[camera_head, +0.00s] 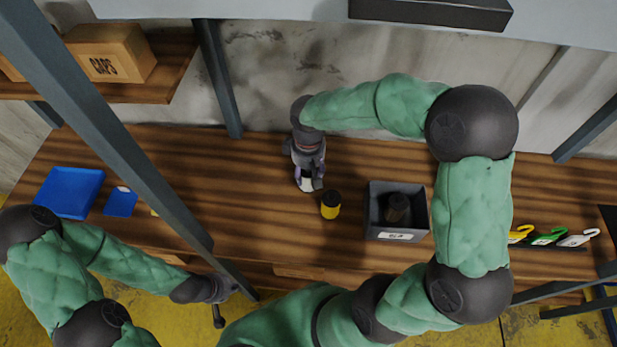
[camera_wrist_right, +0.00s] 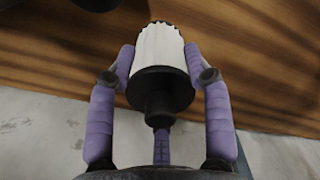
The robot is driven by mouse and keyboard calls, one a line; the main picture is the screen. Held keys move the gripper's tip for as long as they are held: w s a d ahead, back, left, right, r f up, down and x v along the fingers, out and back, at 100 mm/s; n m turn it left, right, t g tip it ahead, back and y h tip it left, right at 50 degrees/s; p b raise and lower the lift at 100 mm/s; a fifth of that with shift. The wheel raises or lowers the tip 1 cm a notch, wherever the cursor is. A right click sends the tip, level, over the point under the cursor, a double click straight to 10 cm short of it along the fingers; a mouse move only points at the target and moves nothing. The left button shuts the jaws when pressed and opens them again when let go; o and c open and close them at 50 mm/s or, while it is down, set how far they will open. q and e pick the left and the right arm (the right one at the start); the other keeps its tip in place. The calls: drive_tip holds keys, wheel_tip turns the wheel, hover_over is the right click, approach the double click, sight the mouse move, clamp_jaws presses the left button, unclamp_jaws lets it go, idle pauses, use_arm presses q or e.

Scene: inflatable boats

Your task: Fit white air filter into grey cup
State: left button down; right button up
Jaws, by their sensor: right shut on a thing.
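The white air filter (camera_wrist_right: 159,47) is a pleated white cylinder on a black base. It sits between the purple fingers of my right gripper (camera_wrist_right: 163,68), which is shut on it. In the head view my right gripper (camera_head: 308,172) hangs over the table's middle, and the white filter (camera_head: 306,184) shows partly between its fingers. A dark grey cylinder (camera_head: 397,207), possibly the grey cup, stands in a grey bin to the right, apart from the filter. My left gripper (camera_head: 219,290) is low at the table's front edge, and its fingers are too small to read.
A yellow cylinder with a black top (camera_head: 331,206) stands just right of the filter. The grey bin (camera_head: 372,212) has a white label. Blue trays (camera_head: 68,193) lie at the left; coloured hooked tags (camera_head: 547,237) lie at the right. The wooden table (camera_head: 255,210) is clear left of my right gripper.

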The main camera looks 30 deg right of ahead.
drive_tip(key=shift+w+d+f, duration=0.25)
drive_tip(key=shift+w+f, duration=0.2)
drive_tip(key=shift+f, duration=0.25)
drive_tip(key=shift+w+d+f+b, duration=0.15)
drive_tip(key=shift+f+b, duration=0.25)
drive_tip(key=shift+f, duration=1.3)
drive_tip(key=shift+f, duration=0.15)
drive_tip(key=o, duration=1.3)
